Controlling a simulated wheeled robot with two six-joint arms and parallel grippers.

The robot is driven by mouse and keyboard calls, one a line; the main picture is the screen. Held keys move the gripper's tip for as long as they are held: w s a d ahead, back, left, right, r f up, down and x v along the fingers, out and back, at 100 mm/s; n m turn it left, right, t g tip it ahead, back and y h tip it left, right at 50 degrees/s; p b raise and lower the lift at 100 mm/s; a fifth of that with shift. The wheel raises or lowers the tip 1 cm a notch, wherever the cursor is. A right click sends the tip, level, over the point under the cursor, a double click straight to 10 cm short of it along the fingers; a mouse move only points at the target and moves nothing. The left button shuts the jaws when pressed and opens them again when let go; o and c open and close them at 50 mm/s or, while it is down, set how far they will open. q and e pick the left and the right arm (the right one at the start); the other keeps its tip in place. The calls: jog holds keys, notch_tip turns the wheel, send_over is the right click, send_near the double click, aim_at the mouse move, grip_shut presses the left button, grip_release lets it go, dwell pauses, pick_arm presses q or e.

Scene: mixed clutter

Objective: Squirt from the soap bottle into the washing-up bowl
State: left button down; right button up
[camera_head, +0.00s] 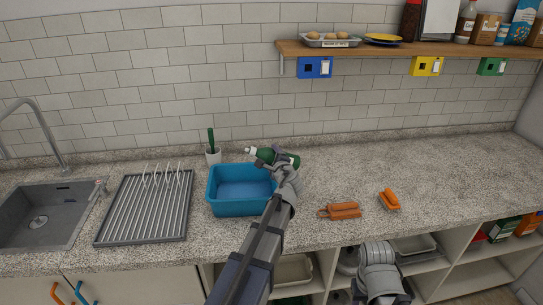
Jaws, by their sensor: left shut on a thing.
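The soap bottle (290,158) is green with a pale cap. It lies tilted near sideways in the air, with its cap end (250,150) pointing left over the back right corner of the blue washing-up bowl (241,207). My left gripper (272,159) is shut on the bottle at the bowl's right side and hides part of it. The bowl stands on the counter, and its visible floor is plain blue. My right arm (378,270) shows at the bottom, in front of the counter; I cannot make out its gripper's fingers.
A white cup with a green-handled brush (213,154) stands behind the bowl. A dish rack (147,208) and grey sink (40,216) are to the left. Orange items (344,211) and an orange-topped brush (389,199) lie right of the bowl. The far right counter is clear.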

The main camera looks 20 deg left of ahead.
pick_arm(q)
notch_tip(320, 180, down, 2)
jog(key=shift+s+f+n+b, duration=0.1)
jog(key=shift+n+b, duration=0.6)
jog(key=n, duration=0.1)
jog(key=n+h, duration=0.1)
jog(key=a+n+t, duration=0.1)
jog(key=shift+s+f+h, duration=0.25)
jog(key=shift+h, duration=0.15)
jog(key=shift+a+r+n+p, duration=0.1)
jog(key=shift+r+n+p, duration=0.2)
jog(key=shift+r+n, duration=0.45)
jog(key=shift+f+t, duration=0.15)
jog(key=shift+t, duration=0.15)
jog(key=shift+r+m+g+p, duration=0.4)
jog(key=shift+r+m+p, duration=0.2)
jog(key=shift+m, duration=0.35)
jog(key=m+y, duration=0.1)
jog(key=m, duration=0.1)
jog(key=r+m+p, duration=0.1)
jog(key=m, duration=0.1)
jog(key=shift+g+y, duration=0.4)
jog(key=m, duration=0.1)
jog(key=m+y, duration=0.1)
jog(key=shift+r+m, duration=0.4)
